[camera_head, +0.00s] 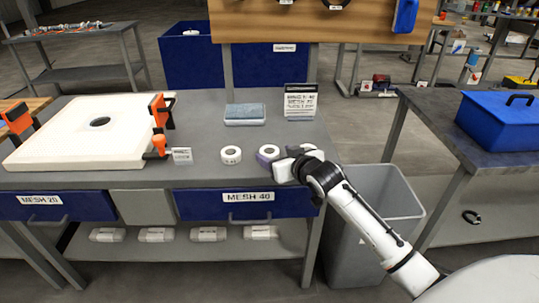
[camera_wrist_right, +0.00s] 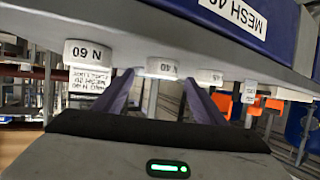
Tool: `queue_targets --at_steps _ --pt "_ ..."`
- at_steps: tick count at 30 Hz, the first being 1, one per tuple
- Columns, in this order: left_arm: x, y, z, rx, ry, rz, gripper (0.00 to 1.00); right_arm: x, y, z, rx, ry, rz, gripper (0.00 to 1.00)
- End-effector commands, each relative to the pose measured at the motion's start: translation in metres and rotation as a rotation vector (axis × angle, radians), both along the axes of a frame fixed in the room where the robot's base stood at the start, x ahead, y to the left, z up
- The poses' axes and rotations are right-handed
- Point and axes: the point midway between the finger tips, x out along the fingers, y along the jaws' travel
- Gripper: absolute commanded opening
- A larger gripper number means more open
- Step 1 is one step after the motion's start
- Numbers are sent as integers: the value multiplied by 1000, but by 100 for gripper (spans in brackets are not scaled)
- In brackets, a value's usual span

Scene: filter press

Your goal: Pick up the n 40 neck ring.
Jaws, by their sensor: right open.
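The N 40 neck ring (camera_head: 268,151) is a short white ring on the grey table, the middle one of a row. In the wrist view, which is upside down, this ring (camera_wrist_right: 162,68) shows its label between the tips of my right gripper's purple fingers (camera_wrist_right: 160,86). My right gripper (camera_head: 272,160) is open at table height, and no grip on the ring shows. In the head view it partly covers the ring. A ring marked N 60 (camera_wrist_right: 89,52) sits on one side; another white ring (camera_head: 231,155) sits on the other. My left gripper is not in view.
A white plate (camera_head: 60,138) with orange clamps (camera_head: 158,140) lies on the left of the table. A blue-grey block (camera_head: 245,114) and a text card (camera_head: 299,101) stand behind the rings. A grey bin (camera_head: 385,190) stands on the floor right of the table.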

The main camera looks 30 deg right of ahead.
Motion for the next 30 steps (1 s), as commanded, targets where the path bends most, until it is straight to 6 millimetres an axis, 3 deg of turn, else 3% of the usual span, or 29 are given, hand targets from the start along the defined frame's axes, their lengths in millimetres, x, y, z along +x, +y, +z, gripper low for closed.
queue_targets --at_steps 6,14,22,30 --pt "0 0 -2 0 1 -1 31 24 -2 -9 0 1 0 65" --pt "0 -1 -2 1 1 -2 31 27 -2 -11 -1 1 0 65" --pt "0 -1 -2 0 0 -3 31 27 -2 -10 -1 1 0 23" --pt "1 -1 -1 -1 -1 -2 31 27 -2 -8 -1 -1 0 21"
